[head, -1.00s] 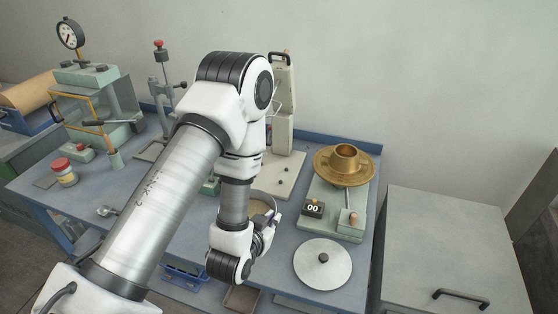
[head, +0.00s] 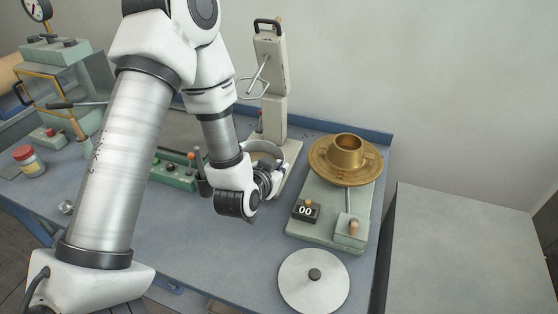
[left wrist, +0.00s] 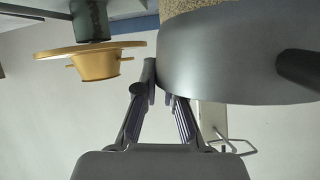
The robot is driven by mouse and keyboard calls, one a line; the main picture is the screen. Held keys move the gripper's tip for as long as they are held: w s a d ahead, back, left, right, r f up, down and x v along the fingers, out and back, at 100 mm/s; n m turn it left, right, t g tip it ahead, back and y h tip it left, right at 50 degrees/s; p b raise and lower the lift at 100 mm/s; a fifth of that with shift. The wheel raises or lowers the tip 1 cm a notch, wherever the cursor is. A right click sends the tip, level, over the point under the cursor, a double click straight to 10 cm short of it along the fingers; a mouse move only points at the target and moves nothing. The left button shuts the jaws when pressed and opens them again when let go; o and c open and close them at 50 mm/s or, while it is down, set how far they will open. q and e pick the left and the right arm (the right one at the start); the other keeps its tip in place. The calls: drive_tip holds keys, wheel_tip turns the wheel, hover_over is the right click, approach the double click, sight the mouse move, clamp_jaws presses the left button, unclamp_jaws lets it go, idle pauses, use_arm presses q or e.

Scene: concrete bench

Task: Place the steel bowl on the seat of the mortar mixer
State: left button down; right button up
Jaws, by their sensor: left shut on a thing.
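My left gripper (head: 272,180) is shut on the wall of the grey steel bowl (left wrist: 235,55). In the left wrist view, its fingers (left wrist: 163,98) meet at the bowl's edge, and a grainy tan surface shows past the bowl. In the head view, the bowl (head: 264,147) is mostly hidden behind my wrist; part of its rim shows in front of the mixer column. The cream mortar mixer (head: 273,117) stands at the back with its head raised and a wire beater hanging out. Its seat is hidden by the bowl and arm; I cannot tell whether they touch. My right gripper is out of view.
Right of the mixer stands a green flow table with a brass disc and cup (head: 345,158) and a counter (head: 305,211). A round pale plate (head: 313,282) lies in front. The bench front-centre is clear.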

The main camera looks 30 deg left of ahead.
sight(278, 150)
use_arm(q)
drive_tip(key=w+a, duration=0.1)
drive_tip(key=w+a+p, duration=0.1)
drive_tip(key=w, duration=0.1)
drive_tip(key=w+a+p, duration=0.1)
drive_tip(key=w, duration=0.1)
drive_tip(key=shift+a+r, duration=0.25)
drive_tip(key=shift+a, duration=0.1)
drive_tip(key=w+f, duration=0.1)
drive_tip(key=w+a+f+p, duration=0.1)
drive_tip(key=w+a+f, duration=0.1)
drive_tip(key=w+f, duration=0.1)
drive_tip(key=shift+a+f, duration=0.1)
drive_tip(key=shift+f, duration=0.2)
drive_tip(key=shift+f, duration=0.1)
drive_tip(key=c, duration=1.3)
unclamp_jaws()
drive_tip(key=v, duration=1.2)
drive_tip(key=shift+s+b, duration=0.1)
drive_tip(key=shift+b, duration=0.2)
